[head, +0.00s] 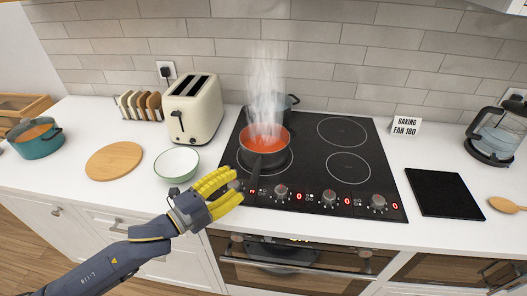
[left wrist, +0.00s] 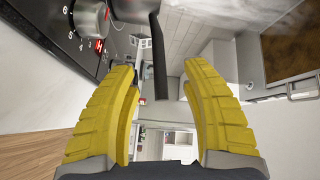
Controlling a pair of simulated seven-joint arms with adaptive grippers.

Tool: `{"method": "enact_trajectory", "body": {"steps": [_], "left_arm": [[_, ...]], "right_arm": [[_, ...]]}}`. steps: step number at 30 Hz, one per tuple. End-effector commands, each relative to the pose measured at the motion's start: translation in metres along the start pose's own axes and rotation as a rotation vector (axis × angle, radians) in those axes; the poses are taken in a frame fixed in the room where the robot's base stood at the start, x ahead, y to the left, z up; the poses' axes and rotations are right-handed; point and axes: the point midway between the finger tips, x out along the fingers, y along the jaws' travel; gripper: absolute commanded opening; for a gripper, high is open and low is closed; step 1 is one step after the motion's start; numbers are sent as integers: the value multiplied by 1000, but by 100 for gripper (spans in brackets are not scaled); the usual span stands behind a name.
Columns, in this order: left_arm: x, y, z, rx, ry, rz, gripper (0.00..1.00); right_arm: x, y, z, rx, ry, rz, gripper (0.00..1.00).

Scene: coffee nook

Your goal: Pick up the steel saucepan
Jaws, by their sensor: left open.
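A dark-looking saucepan (head: 263,158) with red-orange contents stands on the front left burner, and steam rises from it. Its long dark handle (head: 254,180) points toward the front edge of the cooktop. My left gripper (head: 234,185) has yellow fingers and is open, just left of the handle in the head view. In the left wrist view, the handle (left wrist: 160,60) shows between and beyond the open fingers (left wrist: 158,72). I cannot tell whether they touch it. Part of the saucepan (left wrist: 132,10) shows at the top there. My right gripper is not in view.
A second pot (head: 290,103) stands behind the saucepan, partly hidden by steam. A green-rimmed bowl (head: 177,163) and a cream toaster (head: 193,108) stand left of the cooktop (head: 331,209). The right burners are empty. Control knobs (head: 329,197) line the front.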

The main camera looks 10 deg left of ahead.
Motion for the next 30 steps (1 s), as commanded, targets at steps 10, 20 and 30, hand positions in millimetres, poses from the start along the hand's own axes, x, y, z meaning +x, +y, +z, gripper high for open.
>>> {"method": "enact_trajectory", "body": {"steps": [10, 20, 30], "left_arm": [[33, 0, 0, 0, 0, 0, 47], [54, 0, 0, 0, 1, -2, 47], [87, 3, 0, -1, 0, 0, 47]], "right_arm": [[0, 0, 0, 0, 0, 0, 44], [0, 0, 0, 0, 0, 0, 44], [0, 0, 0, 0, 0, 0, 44]]}}
